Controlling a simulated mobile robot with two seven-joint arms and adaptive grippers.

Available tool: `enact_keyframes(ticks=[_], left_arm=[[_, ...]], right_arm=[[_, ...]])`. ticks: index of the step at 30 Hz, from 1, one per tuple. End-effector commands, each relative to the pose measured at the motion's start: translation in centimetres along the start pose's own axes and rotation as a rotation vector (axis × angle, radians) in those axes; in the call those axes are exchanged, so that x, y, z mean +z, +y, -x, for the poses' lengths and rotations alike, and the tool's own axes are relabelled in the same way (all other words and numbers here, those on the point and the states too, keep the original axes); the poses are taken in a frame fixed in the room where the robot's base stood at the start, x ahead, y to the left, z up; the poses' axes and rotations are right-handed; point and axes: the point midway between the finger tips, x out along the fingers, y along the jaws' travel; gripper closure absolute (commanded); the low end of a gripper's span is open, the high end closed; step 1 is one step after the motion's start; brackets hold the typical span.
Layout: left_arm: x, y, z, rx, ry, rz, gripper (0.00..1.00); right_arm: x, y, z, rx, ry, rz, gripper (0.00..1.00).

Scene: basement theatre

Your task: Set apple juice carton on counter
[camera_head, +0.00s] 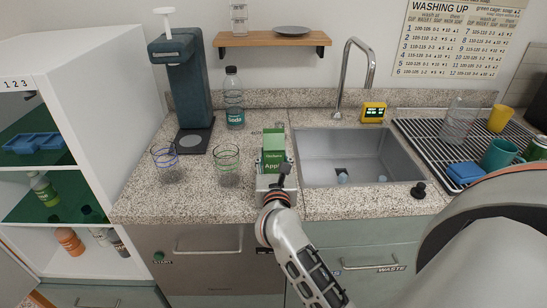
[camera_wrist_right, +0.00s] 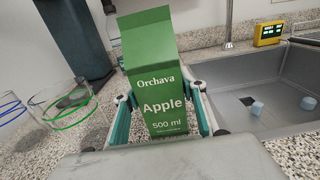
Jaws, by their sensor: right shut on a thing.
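The green apple juice carton (camera_head: 273,150) is upright at the counter's front, just left of the sink. It also shows in the right wrist view (camera_wrist_right: 158,92), labelled "Orchava Apple 500 ml". My right gripper (camera_head: 275,182) is shut on the carton, with a finger on each side of its lower part in the wrist view (camera_wrist_right: 162,115). The speckled counter (camera_head: 205,200) lies around and behind it. I cannot tell whether the carton's base touches the counter, as the gripper hides it. My left gripper is not in view.
Two clear glasses, one with green rings (camera_head: 227,166) and one with blue rings (camera_head: 165,164), stand left of the carton. A soda bottle (camera_head: 234,100) and a dark dispenser (camera_head: 184,90) stand behind. The sink (camera_head: 350,158) is immediately right, with a drying rack (camera_head: 430,140) beyond.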

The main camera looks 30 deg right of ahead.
Motion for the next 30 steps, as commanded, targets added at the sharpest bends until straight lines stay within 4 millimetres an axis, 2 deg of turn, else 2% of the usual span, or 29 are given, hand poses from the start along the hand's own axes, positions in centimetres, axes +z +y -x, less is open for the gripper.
enact_keyframes(ticks=[7,8,9,10,23,30], left_arm=[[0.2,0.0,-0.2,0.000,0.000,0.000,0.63],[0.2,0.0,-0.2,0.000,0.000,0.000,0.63],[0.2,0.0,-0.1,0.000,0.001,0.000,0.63],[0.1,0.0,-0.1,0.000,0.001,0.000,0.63],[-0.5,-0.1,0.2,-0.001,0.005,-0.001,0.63],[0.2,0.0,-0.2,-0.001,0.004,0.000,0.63]], right_arm=[[-0.2,0.0,0.0,0.001,-0.003,0.000,0.94],[-0.4,0.0,0.0,0.000,0.000,0.000,0.56],[-0.3,0.0,0.0,0.000,0.000,0.000,0.46],[-0.3,0.0,0.0,0.000,0.000,0.000,0.42],[0.3,0.0,0.0,0.000,0.000,-0.001,0.42],[-0.2,0.0,4.2,0.002,0.004,0.000,0.42]])
